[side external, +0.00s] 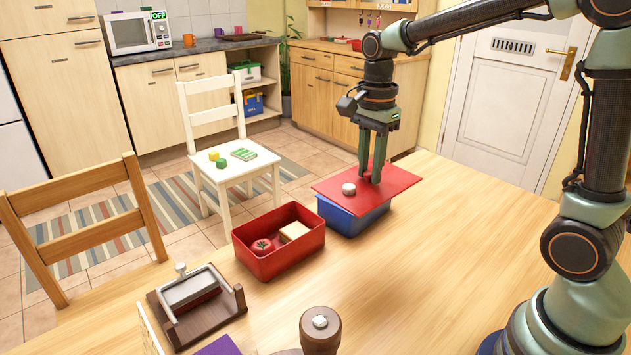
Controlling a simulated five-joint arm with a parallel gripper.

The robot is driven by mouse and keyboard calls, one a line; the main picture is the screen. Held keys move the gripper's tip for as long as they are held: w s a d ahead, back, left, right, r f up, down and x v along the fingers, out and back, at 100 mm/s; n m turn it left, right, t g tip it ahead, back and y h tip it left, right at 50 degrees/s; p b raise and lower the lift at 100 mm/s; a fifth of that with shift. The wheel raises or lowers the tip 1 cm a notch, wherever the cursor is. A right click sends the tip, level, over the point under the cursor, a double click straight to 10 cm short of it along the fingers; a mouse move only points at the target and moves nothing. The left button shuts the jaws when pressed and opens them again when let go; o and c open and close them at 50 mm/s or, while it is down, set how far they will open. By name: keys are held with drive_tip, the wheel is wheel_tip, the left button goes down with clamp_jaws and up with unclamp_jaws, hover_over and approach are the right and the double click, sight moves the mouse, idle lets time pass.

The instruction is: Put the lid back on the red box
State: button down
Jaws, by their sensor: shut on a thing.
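The red box (262,262) stands open on the table, with a tomato (262,246) and a pale block (294,231) inside. A flat red lid (335,187) with a pale round piece (349,189) on top is over the blue box (352,219), to the right of the red box. My gripper (371,178) points down at the lid and is shut on its small red knob. The lid overhangs the blue box; I cannot tell whether it touches the rim. The inside of the blue box is hidden under the lid.
A wooden holder with a metal part (196,303) stands left of the red box. A round wooden knobbed object (320,330) is at the front edge of view. A wooden chair (85,215) is at the left. The table right of the blue box is clear.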

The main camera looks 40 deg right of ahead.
drive_tip(key=w+a+f, duration=0.3)
drive_tip(key=w+a, duration=0.3)
drive_tip(key=w, duration=0.1)
drive_tip(key=w+a+f, duration=0.3)
drive_tip(key=w+a, duration=0.2)
drive_tip(key=w, duration=0.2)
drive_tip(key=shift+w+a, duration=0.35)
wheel_tip(320, 180, down, 6)
drive_tip(key=shift+f, duration=0.15)
drive_tip(key=shift+f, duration=0.25)
idle(2.1)
drive_tip(key=shift+c, duration=0.6)
unclamp_jaws()
